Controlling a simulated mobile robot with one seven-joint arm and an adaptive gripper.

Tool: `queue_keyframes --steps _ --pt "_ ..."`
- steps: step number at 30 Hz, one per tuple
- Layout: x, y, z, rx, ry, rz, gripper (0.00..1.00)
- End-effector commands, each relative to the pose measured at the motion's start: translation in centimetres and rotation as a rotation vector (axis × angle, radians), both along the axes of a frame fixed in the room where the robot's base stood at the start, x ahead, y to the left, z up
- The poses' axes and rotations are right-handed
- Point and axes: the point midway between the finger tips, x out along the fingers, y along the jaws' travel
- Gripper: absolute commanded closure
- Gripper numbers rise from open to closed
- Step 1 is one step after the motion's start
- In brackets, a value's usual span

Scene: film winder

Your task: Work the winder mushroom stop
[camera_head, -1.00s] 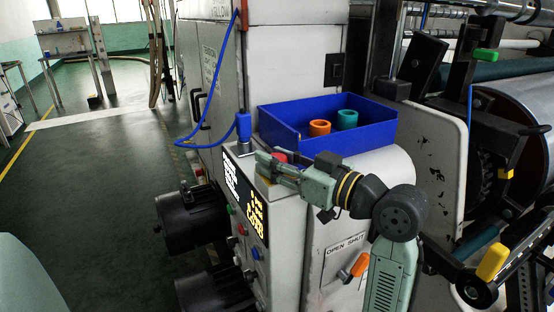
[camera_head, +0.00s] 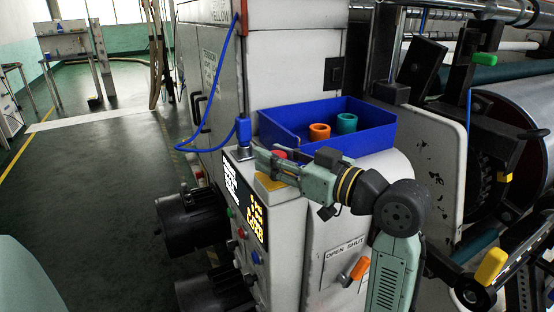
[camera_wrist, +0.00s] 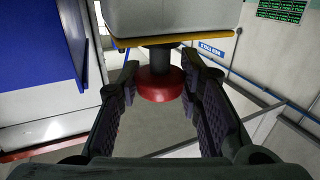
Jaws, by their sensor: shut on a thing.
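The winder mushroom stop has a red round head (camera_wrist: 158,86) on a black stem, above a yellow plate (camera_wrist: 185,39) fixed to a grey box. In the wrist view the head sits between my two dark fingers. In the head view a little of the red head (camera_head: 279,153) shows behind my gripper (camera_head: 257,159), and the yellow plate (camera_head: 270,182) shows below it. My gripper is shut on the mushroom stop; the exact contact of its pads is hard to make out.
A blue bin (camera_head: 362,140) with an orange ring (camera_head: 319,132) and a teal ring (camera_head: 346,123) stands just behind my gripper. A blue-handled part (camera_head: 243,130) with a blue hose is close to the fingertips. A lit display panel (camera_head: 255,217) lies below.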

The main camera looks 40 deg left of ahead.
Motion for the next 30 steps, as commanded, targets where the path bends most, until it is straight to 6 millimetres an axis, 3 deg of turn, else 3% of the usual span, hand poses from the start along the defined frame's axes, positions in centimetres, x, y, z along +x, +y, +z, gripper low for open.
queue_keyframes --steps 2,3,12,23,30 --pt "0.1 -0.1 0.5 0.014 -0.004 -0.005 1.00" --pt "0.1 -0.1 0.5 0.015 -0.004 -0.006 0.67" --pt "0.1 -0.1 0.4 0.010 -0.003 -0.004 0.48" --pt "0.2 -0.6 0.3 0.009 -0.002 -0.006 0.48" --pt "0.2 -4.8 0.3 0.010 -0.003 -0.009 0.48"
